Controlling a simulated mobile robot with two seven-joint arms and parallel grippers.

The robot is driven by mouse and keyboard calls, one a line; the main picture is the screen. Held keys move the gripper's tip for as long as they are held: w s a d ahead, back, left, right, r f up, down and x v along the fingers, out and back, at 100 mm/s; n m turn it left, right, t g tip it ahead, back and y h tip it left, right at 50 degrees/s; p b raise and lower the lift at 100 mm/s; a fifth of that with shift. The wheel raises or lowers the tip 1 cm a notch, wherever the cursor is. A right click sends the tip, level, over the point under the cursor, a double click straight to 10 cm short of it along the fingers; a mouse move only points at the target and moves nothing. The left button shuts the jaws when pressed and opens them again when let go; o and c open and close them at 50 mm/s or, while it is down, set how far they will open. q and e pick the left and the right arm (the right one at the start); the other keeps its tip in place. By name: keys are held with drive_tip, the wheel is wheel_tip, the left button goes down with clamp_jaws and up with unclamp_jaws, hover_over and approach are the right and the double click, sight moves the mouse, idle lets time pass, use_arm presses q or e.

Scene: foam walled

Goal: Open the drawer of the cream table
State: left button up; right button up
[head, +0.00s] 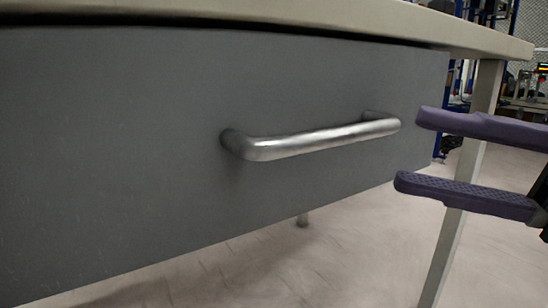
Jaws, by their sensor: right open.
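The cream table (350,18) fills the upper part of the head view, with its top edge running across. Its grey drawer front (120,150) hangs under the top and looks closed, with only a thin dark gap above it. A silver bar handle (310,138) is fixed to the drawer's right half. My right gripper (408,150) comes in from the right with two purple fingers, apart and empty. In the picture its fingertips are just right of the handle's right end, and I see no contact. My left gripper is not in view.
A cream table leg (460,200) stands behind my right gripper. The pale floor (350,260) under the table looks clear. Shelving and equipment stand in the right background.

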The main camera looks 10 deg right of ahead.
sight(350, 139)
drive_tip(key=b+x, duration=0.1)
drive_tip(key=x, duration=0.7)
drive_tip(key=shift+b, duration=0.4)
drive_tip(key=shift+c, duration=0.2)
clamp_jaws()
idle(0.7)
